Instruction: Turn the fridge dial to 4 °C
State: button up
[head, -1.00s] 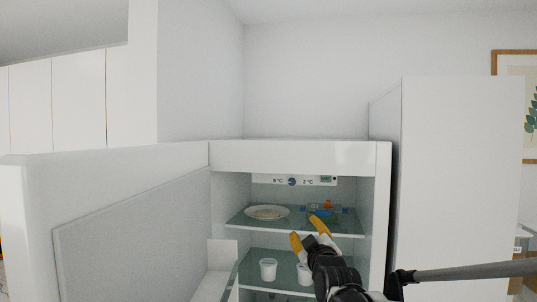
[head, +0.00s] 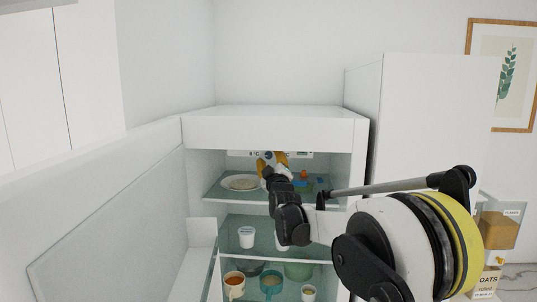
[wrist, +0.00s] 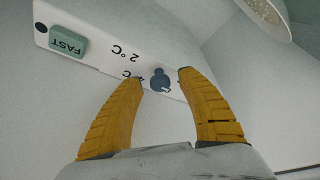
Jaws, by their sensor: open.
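The small blue dial (wrist: 160,80) sits on the white control strip (wrist: 100,45) at the top inside the open fridge (head: 270,130). In the wrist view the strip appears upside down, with "2 °C" readable and another "C" partly covered by a finger. A small pale mark shows at the dial's lower edge; I cannot tell its setting. My gripper (wrist: 160,76) is open, its two yellow fingers on either side of the dial. Contact cannot be told. In the head view my gripper (head: 271,160) reaches in under the fridge top and largely hides the dial.
A plate (head: 241,183) and small colourful items (head: 305,180) lie on the upper glass shelf, just below my gripper. Cups, including a white one (head: 246,236), stand lower. The open door (head: 110,235) is at left; a tall white cabinet (head: 430,120) stands right.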

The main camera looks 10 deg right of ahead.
jog(key=shift+w+r, duration=0.1)
jog(key=shift+w, duration=0.25)
grip_shut()
